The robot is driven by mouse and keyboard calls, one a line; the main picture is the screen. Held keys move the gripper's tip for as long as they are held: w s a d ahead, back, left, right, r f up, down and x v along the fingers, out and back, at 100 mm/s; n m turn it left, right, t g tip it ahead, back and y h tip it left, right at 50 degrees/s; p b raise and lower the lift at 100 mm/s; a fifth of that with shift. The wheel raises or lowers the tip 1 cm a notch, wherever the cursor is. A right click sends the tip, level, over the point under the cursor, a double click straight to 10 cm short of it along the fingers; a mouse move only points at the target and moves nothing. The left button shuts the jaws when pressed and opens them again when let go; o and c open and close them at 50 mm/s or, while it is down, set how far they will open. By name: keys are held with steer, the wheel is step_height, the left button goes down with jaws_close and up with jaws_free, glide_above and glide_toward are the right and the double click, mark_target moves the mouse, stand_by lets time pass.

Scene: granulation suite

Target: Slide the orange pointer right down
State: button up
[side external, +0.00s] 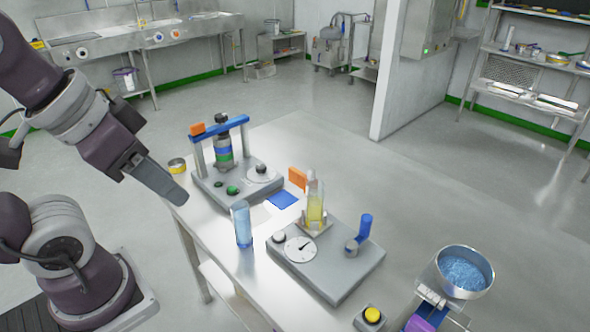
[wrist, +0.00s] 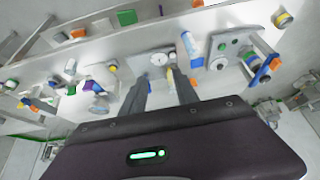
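An orange block (side external: 197,128) sits at the left end of the blue crossbar (side external: 218,127) on a grey bench device. It also shows in the wrist view (wrist: 275,63). A second orange piece (side external: 297,178) stands upright behind the yellow-liquid cylinder; I cannot tell for sure which of the two is the pointer. My gripper (side external: 180,194) hangs at the left of the bench, left of and lower in the picture than the crossbar, apart from both orange pieces. In the wrist view its two fingers (wrist: 160,82) are spread with nothing held between them.
A blue clear tube (side external: 242,224) and a yellow-liquid cylinder (side external: 315,208) stand upright on the bench side. A grey device with a dial (side external: 300,249) and blue handle is at the front right. A steel bowl (side external: 464,272) of blue granules is farther right.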

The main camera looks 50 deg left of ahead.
steer(key=w+a+r+n+g, duration=0.25)
steer(key=w+n, duration=0.35)
steer(key=w, duration=0.6)
steer(key=n+g, duration=0.3)
steer(key=n, duration=0.9)
glide_above(295, 169)
step_height(295, 169, down, 18)
steer(key=shift+r, duration=0.15)
step_height(295, 169, down, 6)
steer(key=shift+r, duration=0.1)
steer(key=shift+f, duration=0.45)
jaws_close()
